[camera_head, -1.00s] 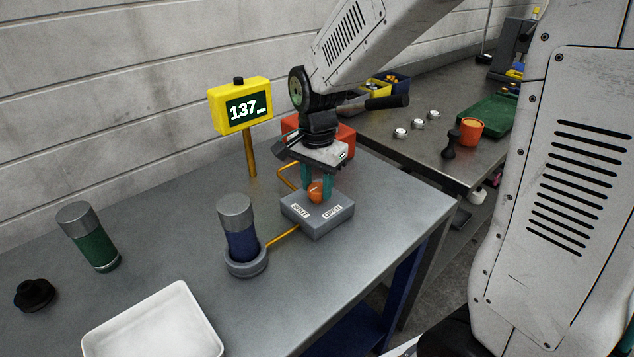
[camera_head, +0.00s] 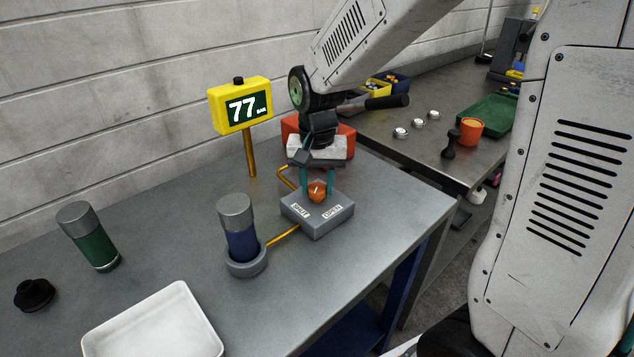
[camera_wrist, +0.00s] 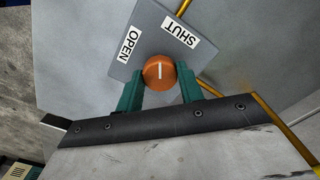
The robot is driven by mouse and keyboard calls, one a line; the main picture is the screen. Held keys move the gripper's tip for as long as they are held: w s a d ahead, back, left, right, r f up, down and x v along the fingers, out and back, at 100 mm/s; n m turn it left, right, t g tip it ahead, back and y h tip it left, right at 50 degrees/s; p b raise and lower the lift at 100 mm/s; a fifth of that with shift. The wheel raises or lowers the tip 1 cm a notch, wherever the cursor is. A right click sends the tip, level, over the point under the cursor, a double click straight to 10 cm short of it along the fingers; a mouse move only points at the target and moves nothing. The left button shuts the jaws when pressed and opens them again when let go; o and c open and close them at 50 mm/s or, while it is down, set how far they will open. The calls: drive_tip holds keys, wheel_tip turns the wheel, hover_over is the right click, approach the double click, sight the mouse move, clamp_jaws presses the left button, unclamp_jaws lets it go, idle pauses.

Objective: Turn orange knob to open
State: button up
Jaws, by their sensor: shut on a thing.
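The orange knob (camera_head: 317,191) sits on top of a grey valve box (camera_head: 318,222) with labels SHUT on the left and OPEN on the right in the head view. In the wrist view the knob (camera_wrist: 159,72) has a white pointer line, which lies between the OPEN and SHUT labels. My gripper (camera_head: 317,182) comes down from above with its two green fingers closed on opposite sides of the knob. The fingers also show in the wrist view (camera_wrist: 160,86). A yellow gauge (camera_head: 241,105) on a post reads 77.
A blue cylinder with a grey cap (camera_head: 239,228) stands in a round holder, joined by a yellow pipe to the box. A green cylinder (camera_head: 90,237), a black cap (camera_head: 34,294) and a white tray (camera_head: 152,330) are at left. A red box (camera_head: 340,137) stands behind my gripper.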

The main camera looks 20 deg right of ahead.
sight(317, 187)
drive_tip(key=n, duration=0.5)
drive_tip(key=shift+n, duration=0.3)
drive_tip(key=n, duration=0.5)
drive_tip(key=shift+n, duration=0.4)
drive_tip(key=o, duration=1)
drive_tip(key=shift+r, duration=0.1)
wheel_tip(317, 187, up, 8)
drive_tip(key=shift+f, duration=0.15)
drive_tip(key=s+d+r+m, duration=0.1)
drive_tip(key=s+d+m, duration=0.1)
drive_tip(key=s, duration=0.9)
drive_tip(key=s+d+r+m+t, duration=0.1)
drive_tip(key=s+m, duration=0.3)
drive_tip(key=s, duration=0.7)
drive_tip(key=shift+s+d+r, duration=0.35)
drive_tip(key=shift+r, duration=0.2)
